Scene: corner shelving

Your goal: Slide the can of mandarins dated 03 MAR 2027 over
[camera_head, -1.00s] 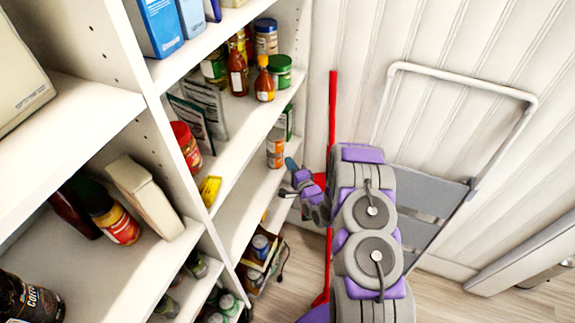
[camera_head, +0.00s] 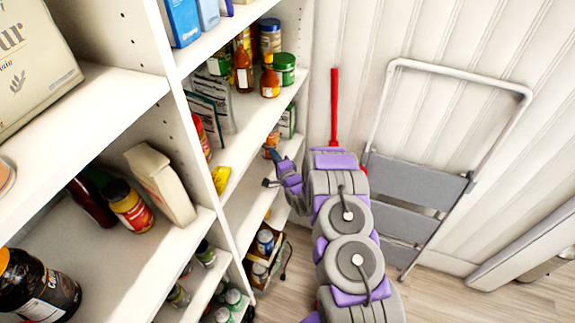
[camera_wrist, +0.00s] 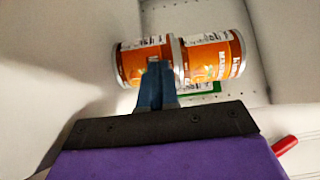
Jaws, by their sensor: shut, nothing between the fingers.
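Two orange mandarin cans fill the middle of the wrist view, a left can (camera_wrist: 145,66) and a right can (camera_wrist: 212,60), end to end with their rims meeting. In the head view they are stacked in the shelf's far corner, and part of an orange can (camera_head: 271,141) shows above my gripper (camera_head: 276,156). In the wrist view my gripper (camera_wrist: 157,82) is shut and empty, its blue fingertips in front of the left can near the joint. I cannot tell whether they touch it. No date is readable on either can.
A green-and-white box (camera_head: 288,121) stands behind the cans. A yellow item (camera_head: 221,179) lies at the same shelf's front edge. Bottles and jars (camera_head: 270,75) crowd the shelf above. A grey step ladder (camera_head: 415,180) leans on the wall to the right.

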